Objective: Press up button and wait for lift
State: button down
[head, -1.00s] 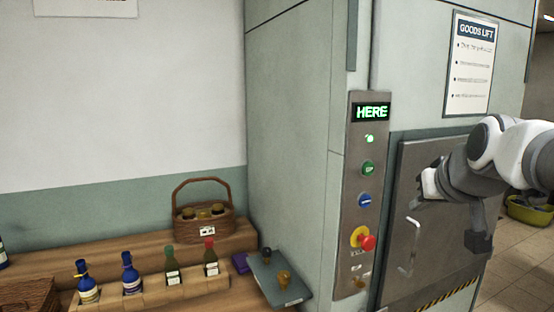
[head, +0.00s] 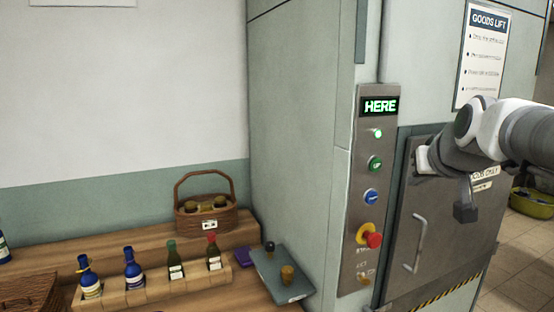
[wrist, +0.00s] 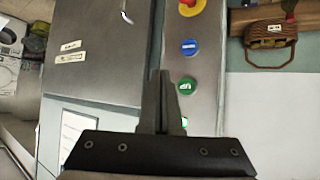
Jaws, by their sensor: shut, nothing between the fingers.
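The control panel (head: 347,262) is a steel strip on the lift's front. Its display (head: 380,106) reads "HERE" in green. Below it are a small lit green lamp (head: 377,133), the green UP button (head: 375,164), a blue button (head: 371,196) and a red knob on a yellow collar (head: 372,238). My gripper (head: 422,160) is shut and empty, right of the panel at about the UP button's height. In the wrist view, its fingertips (wrist: 160,75) appear beside the green UP button (wrist: 187,86); I cannot tell the gap.
The lift's steel door (head: 440,250) with a bar handle is shut, right of the panel. Left of the lift, a wooden counter (head: 215,298) holds a basket (head: 205,220), several bottles and a grey-green tray (head: 292,295). A yellow-green tub (head: 532,205) stands on the floor at right.

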aim_at(375, 165)
jog(key=w, duration=0.2)
jog(key=w+a+p, duration=0.1)
jog(key=w, duration=0.1)
jog(key=w+a, duration=0.1)
jog(key=w, duration=0.1)
jog(key=shift+w+a+p, duration=0.25)
jog(key=shift+w+p, duration=0.15)
jog(key=shift+w, duration=0.1)
dwell(1.6)
jog(key=shift+w+a, duration=0.15)
jog(key=shift+w, duration=0.15)
